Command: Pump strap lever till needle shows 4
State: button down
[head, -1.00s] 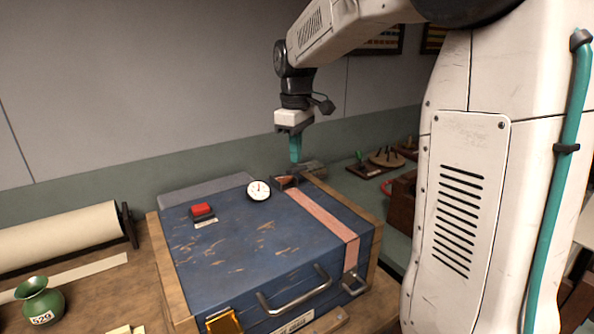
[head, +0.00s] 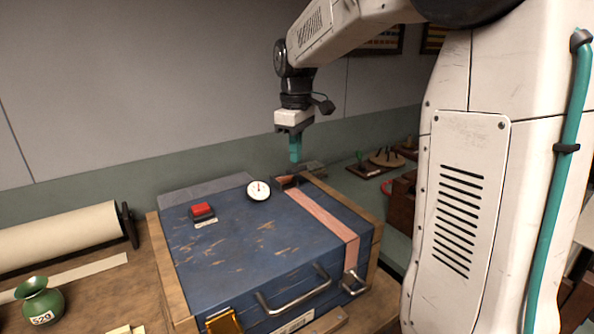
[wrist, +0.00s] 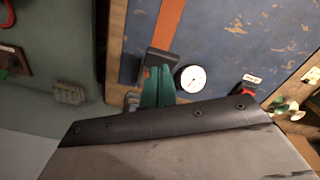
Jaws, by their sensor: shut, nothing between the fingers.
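My gripper (head: 296,152) points down with its teal fingers shut and empty, at the back right of the blue case. In the wrist view its fingers (wrist: 157,88) overlap the dark strap lever (wrist: 158,62); I cannot tell whether they touch it. In the head view the lever (head: 287,181) lies at the far end of the orange-pink strap (head: 325,217), which runs across the blue case (head: 250,245). The round white gauge (head: 258,190) sits left of the lever. Its needle points roughly up in the head view; the numbers are too small to read.
A red button (head: 202,209) sits on the lid left of the gauge. A metal handle (head: 294,297) is on the case front. Wooden items (head: 385,160) lie behind at right.

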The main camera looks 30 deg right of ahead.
aim_at(298, 171)
dwell(0.3)
jog(key=shift+s+f, duration=0.2)
jog(key=shift+f, duration=1.15)
jog(key=shift+s+f, duration=0.2)
jog(key=shift+f, duration=1.1)
jog(key=shift+r, duration=4.6)
jog(key=shift+s+f+m, duration=0.1)
jog(key=shift+f+m, duration=0.25)
jog(key=shift+m, duration=0.25)
jog(key=s+a+f+m, duration=0.1)
jog(key=s+a+f, duration=0.1)
jog(key=s, duration=0.7)
jog(key=s+a+f+m+t, duration=0.1)
jog(key=s+a+f+m, duration=0.1)
jog(key=s+a, duration=0.3)
jog(key=s+a+f+m, duration=0.1)
jog(key=s+a+f, duration=0.2)
jog(key=s, duration=1)
jog(key=shift+s+a+m, duration=0.3)
jog(key=shift+a+m, duration=0.1)
jog(key=shift+a, duration=0.15)
